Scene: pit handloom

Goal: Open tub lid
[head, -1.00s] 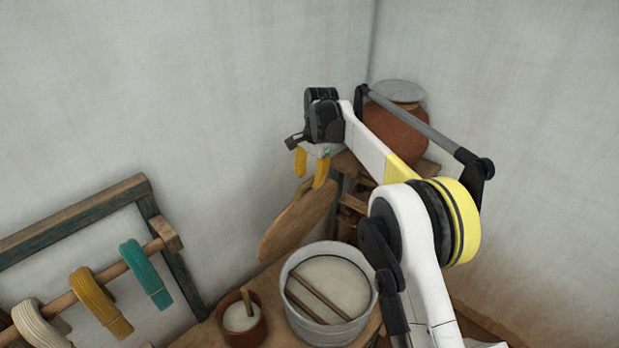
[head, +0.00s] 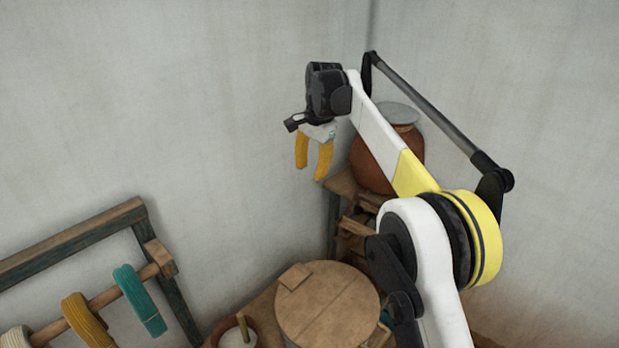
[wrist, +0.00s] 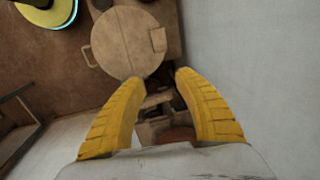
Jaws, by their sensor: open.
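The tub's round wooden lid (head: 332,308) lies flat over the tub in the head view, with a small square wooden block on its far-left edge. The tub itself is almost wholly hidden beneath the lid. The lid also shows in the wrist view (wrist: 122,42), with its block at the right and a thin loop at its left edge. My gripper (head: 311,172) is open and empty, its yellow fingers pointing down, above and beyond the lid. In the wrist view the finger tips (wrist: 158,78) appear near the lid's edge, but no contact is visible.
A brown clay pot (head: 375,160) with a grey cover stands on a wooden stand behind my arm. A small pot (head: 238,335) with a stick is left of the lid. A rack with yarn hanks (head: 140,298) stands farther left. Walls close in behind.

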